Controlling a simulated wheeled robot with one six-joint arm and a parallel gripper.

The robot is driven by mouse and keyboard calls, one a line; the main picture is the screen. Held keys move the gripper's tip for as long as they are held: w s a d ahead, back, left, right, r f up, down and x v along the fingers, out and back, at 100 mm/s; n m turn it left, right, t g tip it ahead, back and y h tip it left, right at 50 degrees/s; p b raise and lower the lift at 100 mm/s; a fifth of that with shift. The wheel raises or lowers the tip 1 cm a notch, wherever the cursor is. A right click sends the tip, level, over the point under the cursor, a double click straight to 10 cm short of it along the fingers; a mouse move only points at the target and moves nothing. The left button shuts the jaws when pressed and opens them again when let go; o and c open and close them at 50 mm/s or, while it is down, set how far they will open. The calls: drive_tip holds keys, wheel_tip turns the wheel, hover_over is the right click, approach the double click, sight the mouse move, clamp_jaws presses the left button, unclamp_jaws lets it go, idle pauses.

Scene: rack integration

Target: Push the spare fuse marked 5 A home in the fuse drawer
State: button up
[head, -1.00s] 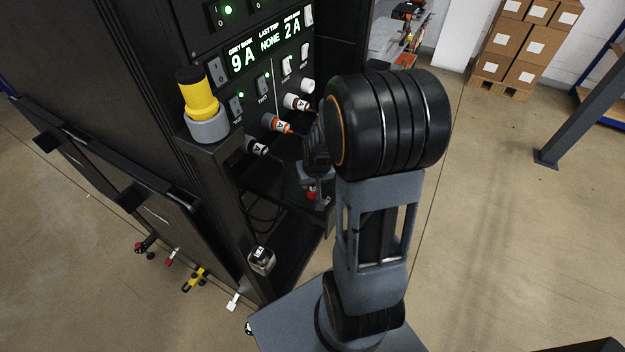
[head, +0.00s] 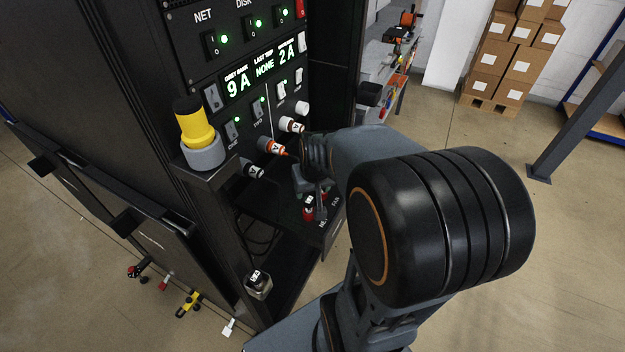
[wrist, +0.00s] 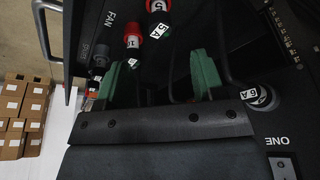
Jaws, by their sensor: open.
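The spare fuse marked 5 A (wrist: 158,22) has a red body and a white label, and shows at the top middle of the wrist view. I cannot tell how deep it sits. Another red fuse (wrist: 132,40) is just left of it. My gripper (wrist: 158,78) is open, its two green-padded fingers apart with nothing seen between them. The 5 A fuse lies beyond the fingertips. In the head view red fuses (head: 308,210) show in the fuse drawer (head: 334,234), low on the rack, with my gripper (head: 303,178) close by and partly hidden by my arm.
White and orange plugs (head: 272,147) stick out of the rack panel just above my gripper. One labelled plug (wrist: 258,97) is right of the fingers in the wrist view. Loose cables hang under the panel.

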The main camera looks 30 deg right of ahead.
drive_tip(key=shift+v, duration=2.1)
